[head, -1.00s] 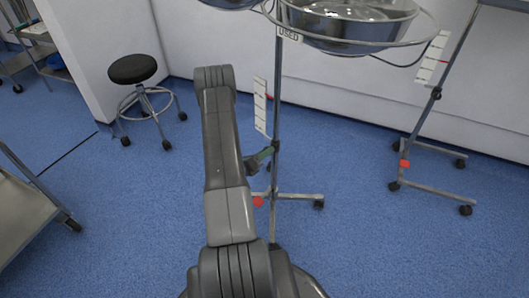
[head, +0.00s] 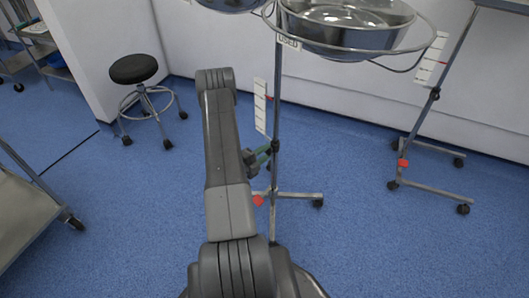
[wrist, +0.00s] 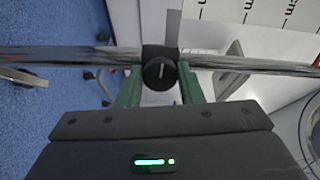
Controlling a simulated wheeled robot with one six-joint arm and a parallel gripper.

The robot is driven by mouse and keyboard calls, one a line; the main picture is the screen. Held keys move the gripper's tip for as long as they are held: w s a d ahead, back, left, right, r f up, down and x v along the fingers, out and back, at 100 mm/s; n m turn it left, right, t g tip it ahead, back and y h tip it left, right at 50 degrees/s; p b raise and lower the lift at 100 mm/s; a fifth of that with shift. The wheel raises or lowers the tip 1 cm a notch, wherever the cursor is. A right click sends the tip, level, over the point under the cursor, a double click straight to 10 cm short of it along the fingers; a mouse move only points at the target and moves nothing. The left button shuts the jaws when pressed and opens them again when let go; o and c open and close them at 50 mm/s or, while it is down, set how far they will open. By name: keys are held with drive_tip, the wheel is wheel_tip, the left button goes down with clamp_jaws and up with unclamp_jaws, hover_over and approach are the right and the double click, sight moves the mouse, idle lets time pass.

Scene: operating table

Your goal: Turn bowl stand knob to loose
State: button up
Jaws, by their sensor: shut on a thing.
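The bowl stand (head: 275,100) is a thin metal pole on a wheeled base, with a steel bowl (head: 345,22) in a ring at its top. In the head view the gripper (head: 262,154) reaches the pole from the left; the knob itself is hard to make out there.
A second wheeled stand (head: 435,95) is to the right. A black stool (head: 133,69) stands at the back left by the white wall. A trolley (head: 22,212) is at the left edge. Blue floor lies open between them.

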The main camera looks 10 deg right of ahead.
drive_tip(key=n+p, duration=0.5)
drive_tip(key=n, duration=0.9)
drive_tip(key=shift+r, duration=0.15)
drive_tip(key=n+p, duration=0.1)
drive_tip(key=p, duration=0.1)
drive_tip(key=shift+n+p, duration=0.3)
drive_tip(key=shift+f, duration=0.25)
drive_tip(key=o, duration=1)
drive_tip(key=shift+c, duration=0.2)
drive_tip(key=shift+s+a+p, duration=0.1)
drive_tip(key=shift+p, duration=0.2)
drive_tip(key=v, duration=1.3)
drive_tip(key=shift+s+a+p, duration=0.15)
drive_tip(key=shift+a+p, duration=0.05)
drive_tip(key=shift+p, duration=0.2)
